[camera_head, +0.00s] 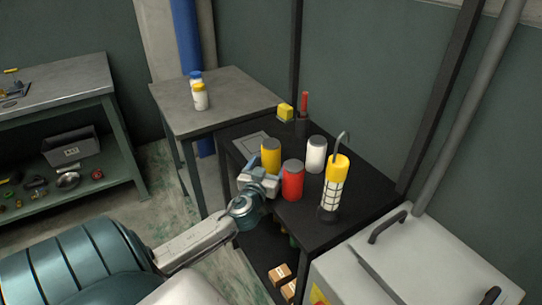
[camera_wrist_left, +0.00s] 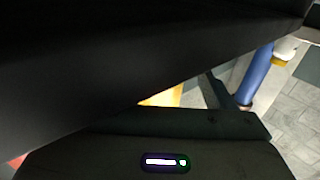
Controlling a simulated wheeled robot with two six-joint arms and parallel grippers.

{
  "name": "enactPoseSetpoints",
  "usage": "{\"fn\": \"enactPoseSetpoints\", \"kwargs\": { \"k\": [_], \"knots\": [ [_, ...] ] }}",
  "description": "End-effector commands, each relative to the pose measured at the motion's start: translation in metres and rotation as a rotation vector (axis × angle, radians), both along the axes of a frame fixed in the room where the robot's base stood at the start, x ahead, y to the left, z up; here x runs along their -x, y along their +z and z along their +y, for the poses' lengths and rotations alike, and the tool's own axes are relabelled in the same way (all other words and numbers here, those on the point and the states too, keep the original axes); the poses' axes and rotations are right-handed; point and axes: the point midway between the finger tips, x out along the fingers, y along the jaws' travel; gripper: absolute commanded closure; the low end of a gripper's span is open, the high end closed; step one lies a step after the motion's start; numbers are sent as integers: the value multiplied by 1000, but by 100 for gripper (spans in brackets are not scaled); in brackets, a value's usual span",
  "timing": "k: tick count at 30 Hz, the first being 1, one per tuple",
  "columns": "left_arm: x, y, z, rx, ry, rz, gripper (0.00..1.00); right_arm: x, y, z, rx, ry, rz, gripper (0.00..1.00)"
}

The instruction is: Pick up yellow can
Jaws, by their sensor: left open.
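The yellow can (camera_head: 271,158) stands upright on the black table (camera_head: 345,222), near its left front edge, with a grey top. My left gripper (camera_head: 263,176) is open at the front of the can, level with its lower part and partly covering its base. I cannot tell whether the fingers touch the can or reach around it. In the left wrist view, a bright yellow patch (camera_wrist_left: 166,97), which looks like the can, shows between dark shapes that hide most of it. My right gripper is not in view.
A red can (camera_head: 292,182) stands close to the right of my gripper, and a white can (camera_head: 316,155) behind it. A caged yellow work lamp (camera_head: 336,182) stands further right. A yellow block (camera_head: 286,113) sits at the back. A grey lidded box (camera_head: 405,265) fills the front right.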

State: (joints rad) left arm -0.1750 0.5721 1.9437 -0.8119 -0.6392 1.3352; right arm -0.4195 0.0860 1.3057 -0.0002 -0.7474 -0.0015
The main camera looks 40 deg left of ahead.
Motion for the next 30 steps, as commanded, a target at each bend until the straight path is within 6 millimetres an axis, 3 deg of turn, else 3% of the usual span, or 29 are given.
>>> {"fn": "enactPoseSetpoints", "kwargs": {
  "k": [6,14,15,24,30],
  "knots": [
    [-23,1,9,1,1,0,21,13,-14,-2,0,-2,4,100],
    [-26,-1,10,0,-1,1,21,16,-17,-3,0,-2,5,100],
    [-26,-1,10,0,-1,1,23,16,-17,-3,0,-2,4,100],
    [-26,0,10,-1,-1,0,78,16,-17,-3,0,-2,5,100],
    [-26,0,10,-1,-1,0,78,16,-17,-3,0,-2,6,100]
  ]
}}
